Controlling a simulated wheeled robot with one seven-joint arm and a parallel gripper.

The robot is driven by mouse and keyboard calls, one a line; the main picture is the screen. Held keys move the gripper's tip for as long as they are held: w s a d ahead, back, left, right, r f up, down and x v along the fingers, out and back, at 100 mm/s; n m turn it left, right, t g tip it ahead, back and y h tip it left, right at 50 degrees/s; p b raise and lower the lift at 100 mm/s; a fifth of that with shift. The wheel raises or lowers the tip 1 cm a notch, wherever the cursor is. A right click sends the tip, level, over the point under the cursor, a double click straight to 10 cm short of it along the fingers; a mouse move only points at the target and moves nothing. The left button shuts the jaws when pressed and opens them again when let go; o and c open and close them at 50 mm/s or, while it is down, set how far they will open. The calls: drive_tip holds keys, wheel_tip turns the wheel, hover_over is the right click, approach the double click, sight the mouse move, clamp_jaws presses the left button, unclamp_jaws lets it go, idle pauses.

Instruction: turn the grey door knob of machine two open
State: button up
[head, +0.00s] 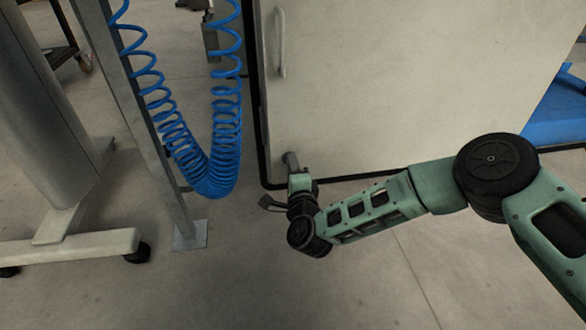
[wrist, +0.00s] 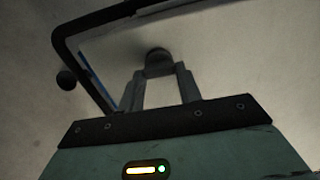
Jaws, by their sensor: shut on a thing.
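The pale door (head: 400,80) of a machine fills the upper middle of the head view. The grey door knob (head: 290,159) sticks out near the door's lower left corner. My gripper (head: 294,172) is at the knob in the head view, with its fingers partly hidden by the wrist. In the wrist view the dark grey knob (wrist: 157,58) sits between the two fingertips, and my gripper (wrist: 160,72) is shut on it. The knob's turn angle cannot be told. No number on the machine is legible.
A vertical bar handle (head: 281,43) is higher on the door. A coiled blue hose (head: 215,160) hangs left of it beside a grey metal post (head: 150,130). A wheeled stand (head: 75,245) is at the far left. The concrete floor (head: 200,295) in front is clear.

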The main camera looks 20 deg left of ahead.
drive_tip(key=o, duration=1)
drive_tip(key=p+v, duration=0.7)
drive_tip(key=v, duration=1)
drive_tip(key=shift+s+p, duration=0.25)
drive_tip(key=shift+p, duration=0.1)
